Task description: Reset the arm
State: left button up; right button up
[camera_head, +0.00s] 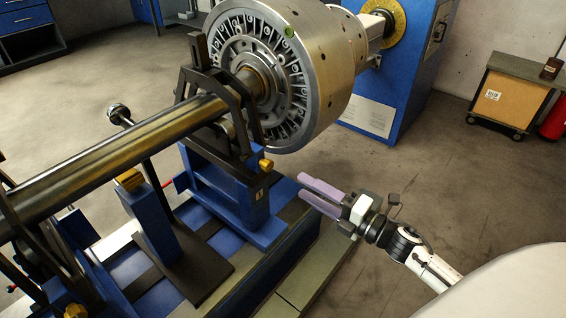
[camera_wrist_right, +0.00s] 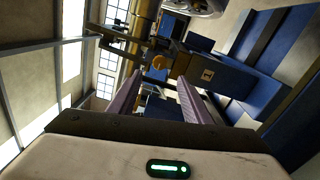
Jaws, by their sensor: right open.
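My right gripper (camera_head: 318,193) reaches in from the lower right of the head view, with its purple fingers pointing left toward the blue bearing stand (camera_head: 232,195). In the right wrist view the two purple fingers (camera_wrist_right: 153,95) are apart with nothing between them. The gripper is open and empty, and looks apart from the stand. The large metal rotor (camera_head: 318,75) with its bladed face lies on its shaft (camera_head: 120,140) at the top middle. My left gripper is not in view.
A blue machine housing (camera_head: 405,75) stands behind the rotor. A wooden-sided cart (camera_head: 498,97) and a red object (camera_head: 556,122) stand at the right. A blue workbench (camera_head: 28,32) is at the top left. Open floor (camera_head: 440,165) lies right of the stand.

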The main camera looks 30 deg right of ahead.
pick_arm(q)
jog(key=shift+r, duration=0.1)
pick_arm(e)
jog(key=s+a+f+m+g+h, duration=0.1)
jog(key=s+a+f+m+g, duration=0.4)
jog(key=s+a+m, duration=0.5)
jog(key=s+a+f+m+g+h, duration=0.25)
jog(key=s+a+f+m, duration=0.55)
jog(key=m, duration=0.4)
pick_arm(q)
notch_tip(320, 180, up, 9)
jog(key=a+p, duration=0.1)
jog(key=p, duration=1.5)
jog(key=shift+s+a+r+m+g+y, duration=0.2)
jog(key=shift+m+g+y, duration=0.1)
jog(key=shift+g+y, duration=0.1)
pick_arm(e)
notch_tip(320, 180, up, 10)
jog(key=s+g, duration=0.1)
jog(key=shift+r, duration=0.25)
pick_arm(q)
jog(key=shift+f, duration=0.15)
pick_arm(e)
jog(key=shift+c, duration=0.3)
